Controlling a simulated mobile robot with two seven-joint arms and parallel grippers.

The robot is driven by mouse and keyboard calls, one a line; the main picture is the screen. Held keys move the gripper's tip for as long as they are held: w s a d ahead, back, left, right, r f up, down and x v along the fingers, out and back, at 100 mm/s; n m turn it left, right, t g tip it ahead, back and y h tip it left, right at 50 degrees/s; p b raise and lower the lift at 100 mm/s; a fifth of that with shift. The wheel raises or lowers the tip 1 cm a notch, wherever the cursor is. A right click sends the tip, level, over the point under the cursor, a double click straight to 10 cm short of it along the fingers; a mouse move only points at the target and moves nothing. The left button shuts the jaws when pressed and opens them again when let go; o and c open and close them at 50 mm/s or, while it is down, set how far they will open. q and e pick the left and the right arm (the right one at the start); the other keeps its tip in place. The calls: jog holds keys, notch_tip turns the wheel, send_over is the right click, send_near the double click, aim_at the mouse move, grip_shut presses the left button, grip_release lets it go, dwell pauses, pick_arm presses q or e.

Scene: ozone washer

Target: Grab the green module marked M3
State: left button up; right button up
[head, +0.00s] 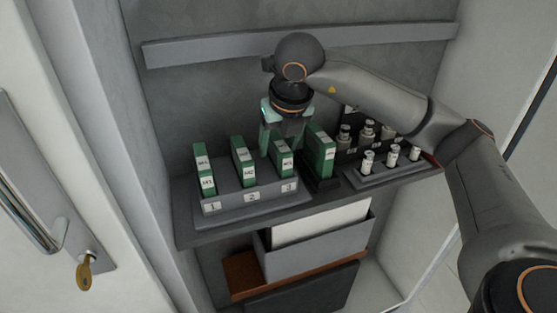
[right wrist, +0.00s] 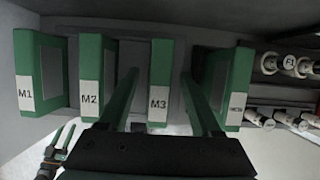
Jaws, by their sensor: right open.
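The green module M3 (head: 282,160) stands upright in slot 3 of the grey rack (head: 252,197). It also shows in the right wrist view (right wrist: 160,70), with its white label facing the camera side. My right gripper (head: 283,137) is open above and behind M3. In the right wrist view its fingers (right wrist: 158,88) are apart, one on each side of M3. I cannot tell whether they touch it. My left gripper seems to show small at the lower left of the right wrist view (right wrist: 62,138); its jaw state is unclear.
Modules M1 (right wrist: 40,62) and M2 (right wrist: 91,60) stand left of M3. Another green module (head: 321,150) stands close right in a dark holder, leaving a narrow gap. Metal fittings (head: 367,130) and small white-labelled vials (head: 391,158) stand farther right. The back wall is behind the shelf.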

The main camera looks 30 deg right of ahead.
grip_shut()
dwell(0.4)
